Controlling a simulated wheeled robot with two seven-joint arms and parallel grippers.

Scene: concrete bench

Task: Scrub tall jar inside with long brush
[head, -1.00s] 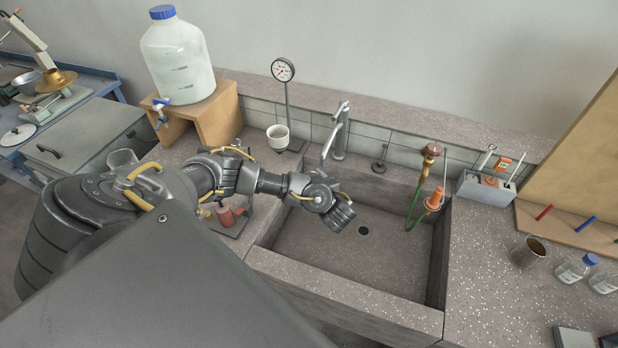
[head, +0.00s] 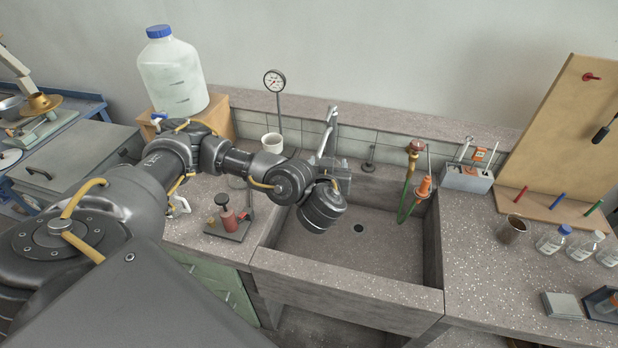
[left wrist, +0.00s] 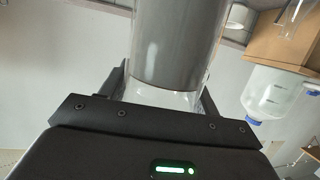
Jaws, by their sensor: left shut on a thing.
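My left gripper (left wrist: 164,92) is shut on a wide, smooth cylinder (left wrist: 178,45), grey above with a clear glassy band near the fingers. It looks like the tall jar, but its ends are cut off or hidden. In the head view my left wrist hangs over the left part of the stone sink (head: 345,303); its fingers and the held thing are mostly hidden behind it. I cannot make out a long brush for certain. A dark-handled tool (head: 603,132) hangs on the board at the right edge. My right gripper is not in view.
A tap (head: 328,128) stands behind the sink, with a green hose and orange nozzle (head: 423,188) at its right. A red pump-like device (head: 229,219) stands left of the sink. A beaker (head: 512,229) and bottles (head: 553,239) stand right. The bench between sink and bottles is clear.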

